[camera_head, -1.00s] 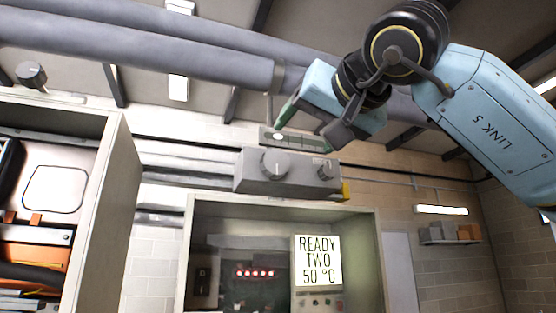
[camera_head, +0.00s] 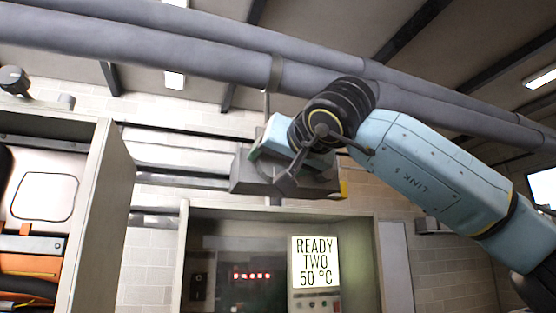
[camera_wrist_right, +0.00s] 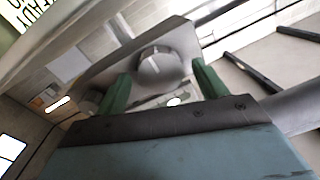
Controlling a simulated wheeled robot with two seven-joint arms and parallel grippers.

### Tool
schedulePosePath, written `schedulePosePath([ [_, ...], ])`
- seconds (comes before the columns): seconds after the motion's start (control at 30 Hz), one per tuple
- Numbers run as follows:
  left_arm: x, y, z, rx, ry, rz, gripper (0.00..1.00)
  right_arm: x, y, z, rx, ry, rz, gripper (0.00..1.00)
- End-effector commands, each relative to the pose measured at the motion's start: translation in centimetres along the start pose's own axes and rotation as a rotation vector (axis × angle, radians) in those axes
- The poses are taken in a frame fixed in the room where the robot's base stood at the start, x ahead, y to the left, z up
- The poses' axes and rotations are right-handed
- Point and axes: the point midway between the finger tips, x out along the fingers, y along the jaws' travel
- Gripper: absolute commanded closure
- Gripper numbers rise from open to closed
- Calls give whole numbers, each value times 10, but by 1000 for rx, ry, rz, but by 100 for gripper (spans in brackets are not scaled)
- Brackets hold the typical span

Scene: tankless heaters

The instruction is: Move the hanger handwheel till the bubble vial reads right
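A grey box (camera_head: 240,180) hangs on a thin rod below the pipe. Its round knob, seemingly the handwheel (camera_wrist_right: 160,66), faces the right wrist camera. My right gripper (camera_head: 270,172) is in front of the box and hides its knobs in the head view. In the right wrist view its two green fingers stand apart on either side of the knob, with a gap at each side. A plate with a pale oval bubble vial (camera_wrist_right: 174,101) shows between the fingers; its reading is too small to tell. My left gripper is not in view.
A thick grey pipe (camera_head: 180,45) runs close above my right arm. Below the box stands an open cabinet with a lit display (camera_head: 315,262) reading "READY TWO 50 °C". Another open cabinet (camera_head: 112,200) with orange parts is at the left.

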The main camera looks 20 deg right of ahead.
Motion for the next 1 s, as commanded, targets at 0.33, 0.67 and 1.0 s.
schedulePosePath([
  [0.33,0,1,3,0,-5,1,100,0,0,0,0,0,0,73],
  [0.67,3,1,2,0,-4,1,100,0,0,0,50,4,-1,73],
  [1.0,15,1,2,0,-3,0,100,0,0,2,290,19,-7,73],
])
